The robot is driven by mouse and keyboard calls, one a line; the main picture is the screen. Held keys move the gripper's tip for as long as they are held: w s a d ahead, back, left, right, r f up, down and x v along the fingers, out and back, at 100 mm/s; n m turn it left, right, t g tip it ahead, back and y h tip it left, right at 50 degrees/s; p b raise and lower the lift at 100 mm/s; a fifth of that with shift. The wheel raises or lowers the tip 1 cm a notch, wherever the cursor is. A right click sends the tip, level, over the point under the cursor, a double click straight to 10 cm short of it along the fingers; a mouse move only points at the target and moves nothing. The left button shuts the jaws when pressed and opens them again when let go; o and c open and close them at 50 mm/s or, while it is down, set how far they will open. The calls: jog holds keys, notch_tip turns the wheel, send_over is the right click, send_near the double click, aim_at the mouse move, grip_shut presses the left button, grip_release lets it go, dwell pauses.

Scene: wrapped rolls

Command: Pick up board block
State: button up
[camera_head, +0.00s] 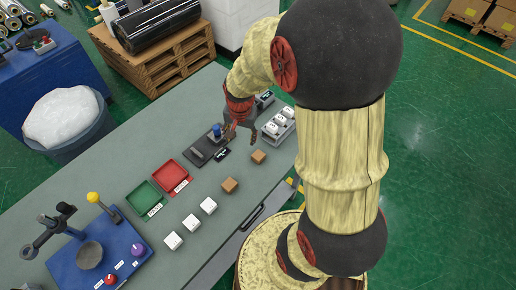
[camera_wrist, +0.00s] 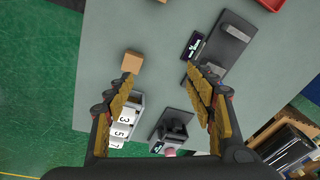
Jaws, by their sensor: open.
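Two small brown blocks, which look like the board blocks, sit on the grey bench: one (camera_head: 258,156) nearer my gripper and one (camera_head: 229,186) farther down-left. The nearer block also shows in the wrist view (camera_wrist: 131,62), just beyond the tip of the left finger and apart from it. A sliver of brown at the top edge there may be the other block. My gripper (camera_head: 241,138) is open and empty above the bench, up-left of the nearer block. In the wrist view the fingers (camera_wrist: 160,78) are spread wide with bare bench between them.
A grey rack (camera_head: 289,132) of numbered white blocks stands close to my gripper. A dark plate device (camera_head: 199,151) lies left of it. Red (camera_head: 171,176) and green (camera_head: 146,198) trays and three white blocks (camera_head: 190,222) lie farther left. Bench around the brown blocks is clear.

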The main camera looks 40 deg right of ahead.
jog(key=s+d+f+m+g+p, duration=0.1)
jog(key=d+f+m+p, duration=0.2)
jog(key=d+f+p, duration=0.2)
jog(key=m, duration=0.2)
send_over(258, 155)
jog(key=shift+g+y, duration=0.3)
jog(key=shift+g, duration=0.1)
jog(key=f, duration=0.4)
jog(key=f+p, duration=0.1)
jog(key=f, duration=0.1)
jog(key=shift+s, duration=0.35)
jog(key=shift+w+f, duration=0.15)
jog(key=shift+f, duration=1.2)
jog(key=shift+w+f, duration=0.15)
jog(key=shift+f, duration=1.2)
jog(key=shift+c, duration=1.4)
jog(key=shift+d, duration=0.1)
jog(key=c, duration=1)
